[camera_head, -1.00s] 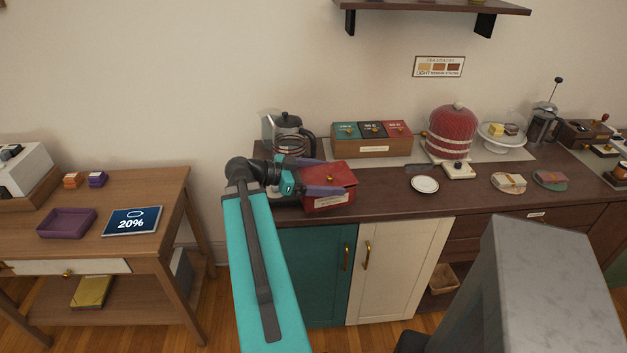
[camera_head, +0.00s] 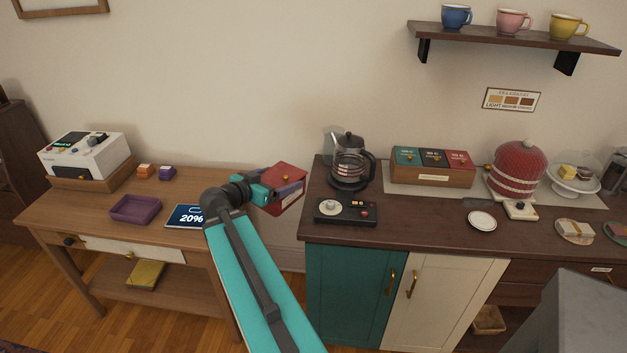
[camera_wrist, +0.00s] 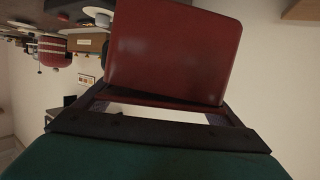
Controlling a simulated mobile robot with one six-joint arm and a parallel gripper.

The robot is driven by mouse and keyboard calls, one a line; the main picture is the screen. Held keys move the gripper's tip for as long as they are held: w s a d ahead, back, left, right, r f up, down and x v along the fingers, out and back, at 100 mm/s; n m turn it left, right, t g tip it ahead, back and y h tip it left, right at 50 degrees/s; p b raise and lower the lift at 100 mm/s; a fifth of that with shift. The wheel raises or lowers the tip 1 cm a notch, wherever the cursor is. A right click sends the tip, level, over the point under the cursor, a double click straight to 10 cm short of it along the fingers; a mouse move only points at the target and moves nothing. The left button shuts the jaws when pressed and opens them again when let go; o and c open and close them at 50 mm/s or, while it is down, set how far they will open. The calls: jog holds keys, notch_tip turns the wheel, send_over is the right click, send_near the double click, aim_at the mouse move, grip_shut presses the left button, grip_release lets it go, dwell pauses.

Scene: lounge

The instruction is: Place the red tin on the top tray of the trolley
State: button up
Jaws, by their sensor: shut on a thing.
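The red tin (camera_head: 288,176), a box with a lid and a small knob, is held in my gripper (camera_head: 278,192). It hangs in the air over the gap between the wooden table and the dark counter, left of the counter's end. In the wrist view the tin (camera_wrist: 173,48) fills the upper middle, with the jaws (camera_wrist: 155,108) shut on it. I see no clear trolley; the wooden table (camera_head: 85,207) at left has a drawer and a lower shelf.
The table holds a purple tray (camera_head: 135,209), a tablet (camera_head: 186,216), two small boxes and a white machine (camera_head: 85,155). The dark counter (camera_head: 415,226) carries a glass kettle (camera_head: 349,165), a black scale-like device (camera_head: 345,211) and a tea box (camera_head: 432,167). A cup shelf (camera_head: 510,38) hangs above.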

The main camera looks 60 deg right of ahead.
jog(key=w+a+r+n+t+y+p, duration=0.1)
jog(key=w+a+r+n+t+y, duration=0.35)
jog(key=w+a, duration=0.7)
jog(key=w+a+r+n+t+y+p, duration=0.1)
jog(key=w+a+n+t+p, duration=0.1)
jog(key=w+a+n+t, duration=0.7)
jog(key=w+a+r+n+t+y+p, duration=0.1)
jog(key=w+a+r+y, duration=0.3)
jog(key=a, duration=1)
jog(key=w+a+r+n+t+y, duration=0.1)
jog(key=w+a+r+n+y, duration=0.3)
jog(key=a, duration=1)
jog(key=w+r+y, duration=0.1)
jog(key=w+r, duration=0.2)
jog(key=r, duration=0.1)
jog(key=shift+a+r+p, duration=0.15)
jog(key=shift+r+p, duration=0.15)
jog(key=shift+p, duration=0.1)
